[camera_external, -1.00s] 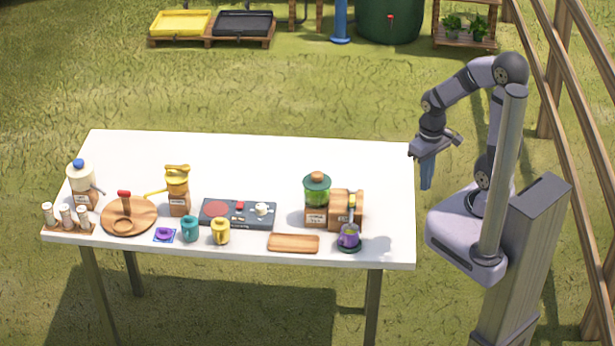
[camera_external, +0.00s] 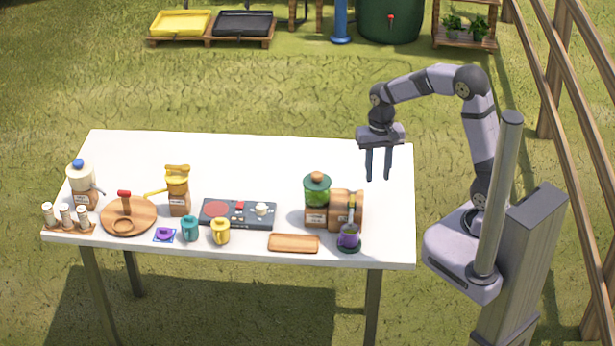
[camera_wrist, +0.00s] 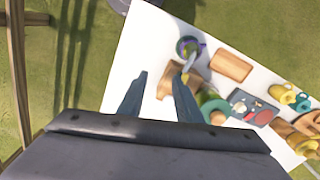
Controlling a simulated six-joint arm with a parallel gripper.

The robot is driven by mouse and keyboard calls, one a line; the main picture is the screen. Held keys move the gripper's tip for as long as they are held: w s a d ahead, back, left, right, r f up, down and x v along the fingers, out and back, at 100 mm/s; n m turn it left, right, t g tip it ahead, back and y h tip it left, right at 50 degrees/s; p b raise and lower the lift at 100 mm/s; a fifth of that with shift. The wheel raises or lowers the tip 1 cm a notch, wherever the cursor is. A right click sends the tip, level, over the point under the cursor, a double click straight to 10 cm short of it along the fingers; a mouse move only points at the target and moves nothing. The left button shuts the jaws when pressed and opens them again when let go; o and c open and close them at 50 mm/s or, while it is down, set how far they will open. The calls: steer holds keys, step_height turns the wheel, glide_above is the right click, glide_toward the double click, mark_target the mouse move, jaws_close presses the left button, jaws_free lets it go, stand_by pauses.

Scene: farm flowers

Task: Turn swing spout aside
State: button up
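A wooden dispenser with a yellow top (camera_external: 177,184) stands on the left half of the white table. A thin yellow spout (camera_external: 155,191) sticks out from it to the left. Left of it, a white jar with a blue lid (camera_external: 80,174) has a short grey spout on its right side; I cannot tell which one is the swing spout. My gripper (camera_external: 378,176) is open and empty, pointing down above the table's right end, far from both.
A dark panel (camera_external: 215,220), two mugs, a round wooden board (camera_external: 140,217) and a small tray (camera_external: 293,243) line the front. The table's back half is clear.

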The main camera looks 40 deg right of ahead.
mark_target(352, 198)
steer(key=w+a+f+m, duration=0.1)
steer(key=w, duration=0.1)
steer(key=w+a+m+b, duration=0.1)
steer(key=w, duration=0.1)
steer(key=w+a+f+m+b, duration=0.1)
steer(key=w+a, duration=0.1)
steer(key=shift+f, duration=0.3)
steer(key=shift+d+f+p, duration=0.1)
steer(key=shift+f+p, duration=0.6)
steer(key=shift+f, duration=2.95)
jaws_close()
